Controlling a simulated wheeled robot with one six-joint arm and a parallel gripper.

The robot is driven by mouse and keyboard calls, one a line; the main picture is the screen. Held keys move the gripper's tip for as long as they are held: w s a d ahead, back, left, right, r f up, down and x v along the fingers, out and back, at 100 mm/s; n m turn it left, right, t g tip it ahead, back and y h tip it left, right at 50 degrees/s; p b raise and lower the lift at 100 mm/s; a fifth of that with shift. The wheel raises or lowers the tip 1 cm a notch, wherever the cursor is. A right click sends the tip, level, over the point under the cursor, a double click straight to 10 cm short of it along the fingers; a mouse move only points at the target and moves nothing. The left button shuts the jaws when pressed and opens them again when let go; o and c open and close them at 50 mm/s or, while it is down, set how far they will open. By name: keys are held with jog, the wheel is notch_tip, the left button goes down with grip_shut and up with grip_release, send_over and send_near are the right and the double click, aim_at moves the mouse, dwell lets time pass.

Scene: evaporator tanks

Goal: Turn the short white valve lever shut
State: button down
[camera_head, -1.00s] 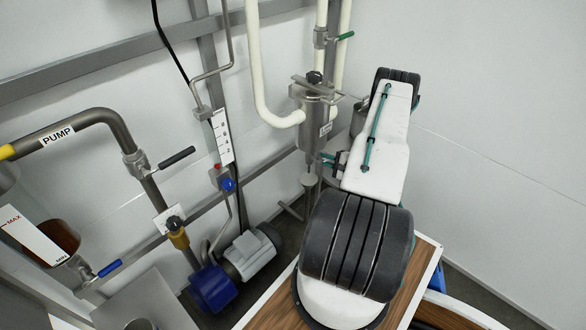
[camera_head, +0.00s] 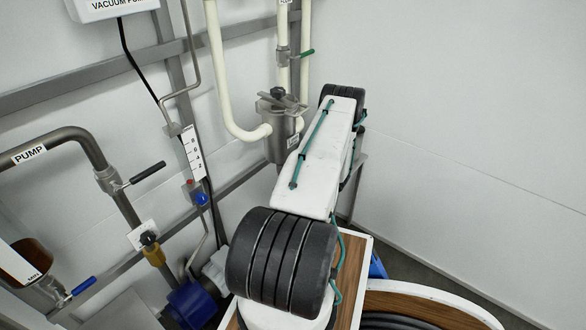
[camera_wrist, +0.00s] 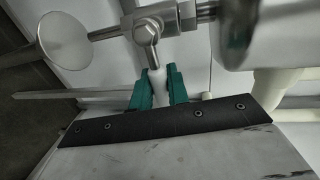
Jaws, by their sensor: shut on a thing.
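The short white valve lever (camera_wrist: 158,92) shows in the wrist view, with its metal stem running up to a steel valve fitting (camera_wrist: 150,27). My gripper (camera_wrist: 159,72) has its two teal fingers on either side of the white part, shut on it. The lever's far end is partly hidden between the fingers. In the head view my arm covers the gripper and lever.
A steel vessel (camera_head: 277,125) with cream pipes (camera_head: 228,105) stands beside my arm; a large steel cylinder (camera_wrist: 255,30) is close to the gripper. A green lever (camera_head: 307,53), a black lever (camera_head: 148,173) and a blue lever (camera_head: 83,286) are on other pipes.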

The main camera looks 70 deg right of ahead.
jog(key=shift+d+r, duration=0.1)
jog(key=c, duration=1.4)
grip_release()
jog(key=v, duration=0.8)
